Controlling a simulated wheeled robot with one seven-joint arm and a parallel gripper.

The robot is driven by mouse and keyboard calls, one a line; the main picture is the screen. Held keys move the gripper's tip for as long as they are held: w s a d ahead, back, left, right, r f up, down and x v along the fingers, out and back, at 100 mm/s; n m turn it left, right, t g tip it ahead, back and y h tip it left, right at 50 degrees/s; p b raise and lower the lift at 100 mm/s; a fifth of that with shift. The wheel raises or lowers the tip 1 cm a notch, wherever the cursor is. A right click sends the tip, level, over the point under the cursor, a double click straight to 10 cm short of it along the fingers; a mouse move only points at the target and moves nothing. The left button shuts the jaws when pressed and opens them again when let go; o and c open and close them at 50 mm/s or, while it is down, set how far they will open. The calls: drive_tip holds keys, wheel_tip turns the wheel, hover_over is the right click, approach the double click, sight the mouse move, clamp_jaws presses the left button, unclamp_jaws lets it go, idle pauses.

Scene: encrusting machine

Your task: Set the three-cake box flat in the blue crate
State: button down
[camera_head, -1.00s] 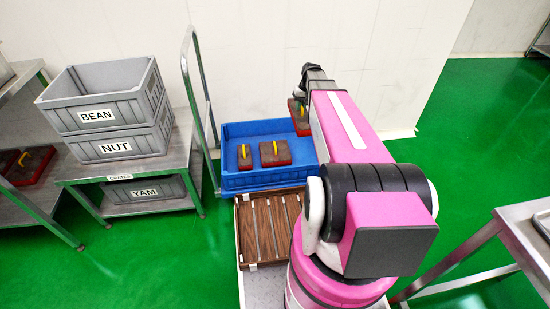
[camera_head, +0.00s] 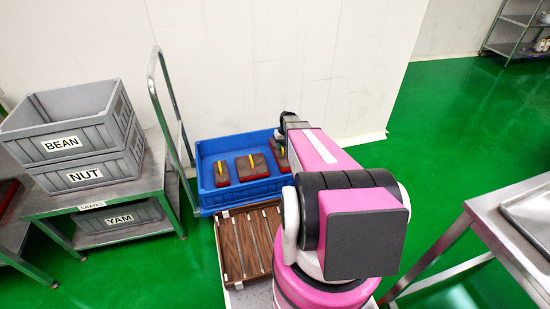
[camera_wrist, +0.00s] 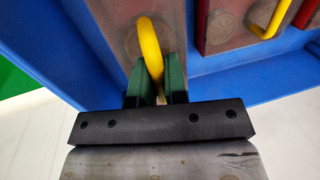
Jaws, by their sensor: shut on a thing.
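My gripper (camera_wrist: 156,85) is shut on the yellow handle (camera_wrist: 148,42) of a narrow brown-topped box (camera_wrist: 122,28). A round cake shows through its top behind the handle; the full number of cakes cannot be told. In the head view this held box (camera_head: 279,158) is at the right end of the blue crate (camera_head: 238,197), partly hidden by my arm. It looks about level and low within the crate; whether it touches the floor cannot be told. Two red-sided boxes with yellow handles, a narrow one (camera_head: 221,176) and a wider one (camera_head: 251,168), lie flat to its left.
A slatted wooden rack (camera_head: 246,245) stands in front of the crate. A metal hoop rail (camera_head: 170,110) rises at its left. Grey BEAN, NUT and YAM crates (camera_head: 72,145) are on a steel stand at left. A steel table (camera_head: 510,215) is at right. A white wall is behind.

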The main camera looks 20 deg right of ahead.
sight(281, 154)
drive_tip(key=shift+f, duration=3)
drive_tip(key=shift+f, duration=0.1)
drive_tip(key=c, duration=1.1)
unclamp_jaws()
drive_tip(key=shift+c, duration=0.2)
drive_tip(key=r, duration=0.4)
drive_tip(key=d+r, duration=0.1)
drive_tip(key=r, duration=0.2)
drive_tip(key=d+r, duration=0.1)
drive_tip(key=r, duration=0.3)
drive_tip(key=shift+d+r, duration=0.15)
drive_tip(key=shift+r, duration=0.15)
drive_tip(key=shift+s+r, duration=0.2)
drive_tip(key=shift+r, duration=0.05)
drive_tip(key=s+a+r+h, duration=0.1)
drive_tip(key=s+a+r, duration=0.7)
drive_tip(key=s, duration=0.4)
drive_tip(key=s+a+r+h, duration=0.1)
drive_tip(key=s+a+r, duration=0.7)
drive_tip(key=s, duration=0.4)
drive_tip(key=shift+s+a, duration=0.2)
drive_tip(key=shift+a, duration=0.3)
